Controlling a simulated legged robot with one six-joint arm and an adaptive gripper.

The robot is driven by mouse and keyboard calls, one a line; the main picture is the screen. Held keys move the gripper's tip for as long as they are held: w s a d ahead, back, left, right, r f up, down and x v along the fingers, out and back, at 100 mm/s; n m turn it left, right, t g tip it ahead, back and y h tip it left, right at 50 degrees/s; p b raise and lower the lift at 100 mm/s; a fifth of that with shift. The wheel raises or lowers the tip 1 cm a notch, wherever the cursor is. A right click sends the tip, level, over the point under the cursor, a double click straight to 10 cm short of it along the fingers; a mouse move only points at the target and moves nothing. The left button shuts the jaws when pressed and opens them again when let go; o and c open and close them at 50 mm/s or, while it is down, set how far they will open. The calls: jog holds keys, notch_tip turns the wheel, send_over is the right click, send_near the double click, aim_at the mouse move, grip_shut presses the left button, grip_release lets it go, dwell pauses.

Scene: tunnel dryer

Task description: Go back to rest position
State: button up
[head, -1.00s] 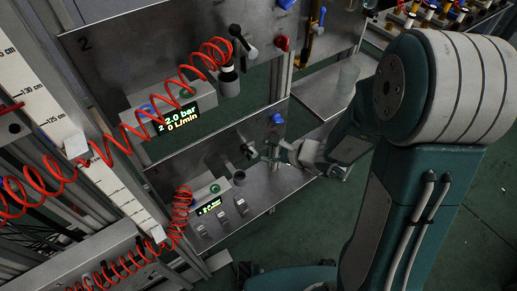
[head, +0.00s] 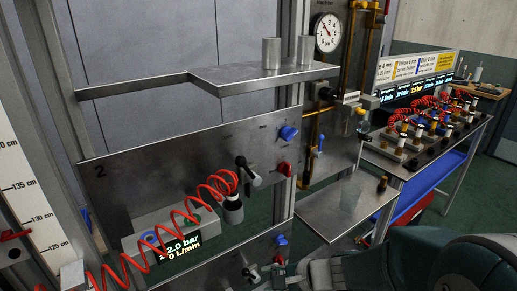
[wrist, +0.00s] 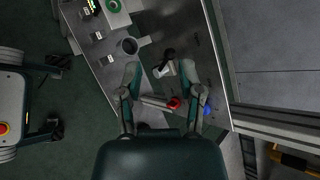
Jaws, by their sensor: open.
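My gripper (wrist: 160,80) is open in the wrist view, its two fingers spread apart with nothing held between them. Beyond the fingers is a grey metal panel with a black-handled valve (wrist: 167,56), a red knob (wrist: 174,103) and a blue knob (wrist: 207,111). I cannot tell whether the fingers touch any of these. In the head view my arm is at the bottom right, and most of the gripper is cut off or hidden at the lower edge.
A metal shelf (head: 235,77) with two metal cups juts out above panel 2 (head: 130,176). A red coiled hose (head: 180,215) hangs in front. A table of valves (head: 440,150) stands at the right.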

jog(key=s+d+r+n+t+h, duration=0.1)
jog(key=s+d+r+n+h, duration=0.8)
jog(key=s+d+r+n, duration=0.3)
jog(key=shift+s+d+r+n+h, duration=0.2)
jog(key=shift+s+r+n+h, duration=0.2)
jog(key=shift+s+n, duration=0.1)
jog(key=shift+w, duration=0.1)
